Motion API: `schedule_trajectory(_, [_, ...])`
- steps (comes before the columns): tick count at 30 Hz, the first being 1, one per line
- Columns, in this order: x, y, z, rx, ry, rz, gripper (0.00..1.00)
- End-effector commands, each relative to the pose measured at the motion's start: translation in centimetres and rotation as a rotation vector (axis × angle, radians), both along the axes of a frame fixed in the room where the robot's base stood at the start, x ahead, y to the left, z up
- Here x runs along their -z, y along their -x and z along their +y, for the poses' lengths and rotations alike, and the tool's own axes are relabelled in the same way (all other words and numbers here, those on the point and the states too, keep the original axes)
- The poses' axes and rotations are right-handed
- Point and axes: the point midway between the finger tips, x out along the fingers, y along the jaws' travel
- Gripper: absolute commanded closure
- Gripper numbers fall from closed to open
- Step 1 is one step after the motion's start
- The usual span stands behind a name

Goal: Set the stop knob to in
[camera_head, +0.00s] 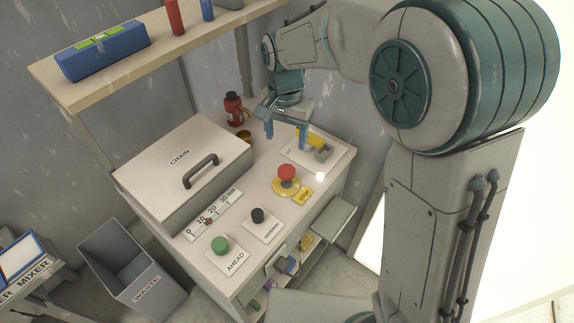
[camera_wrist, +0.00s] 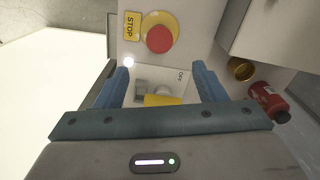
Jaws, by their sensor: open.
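The stop knob (camera_head: 286,173) is a red mushroom head on a round yellow base, on the white cabinet top beside a yellow STOP label (camera_head: 302,196). In the wrist view the knob (camera_wrist: 160,39) lies beyond my fingertips, near the top edge, with the STOP label (camera_wrist: 131,26) to its left. Whether it is in or out is hard to tell. My gripper (camera_head: 286,139) is open and empty, above the cabinet top behind the knob and apart from it. Its two blue fingers also show in the wrist view (camera_wrist: 161,68).
A yellow-handled switch (camera_head: 315,143) on a plate marked OFF is close by my fingers. A red bottle (camera_head: 233,108) stands at the back. The CHAIN box (camera_head: 165,150) rises at left. A black knob (camera_head: 258,215) and green AHEAD button (camera_head: 220,244) are in front.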

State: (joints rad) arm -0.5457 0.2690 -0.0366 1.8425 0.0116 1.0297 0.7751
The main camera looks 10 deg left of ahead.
Motion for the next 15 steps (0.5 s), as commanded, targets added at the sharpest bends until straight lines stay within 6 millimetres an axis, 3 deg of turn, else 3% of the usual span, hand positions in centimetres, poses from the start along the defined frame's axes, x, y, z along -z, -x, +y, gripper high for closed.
schedule_trajectory(9, [6.9, 0.1, -0.2, 0.001, 0.004, 0.005, 0.36])
schedule_trajectory(15, [10.2, 0.1, -0.1, 0.0, 0.003, 0.003, 0.36])
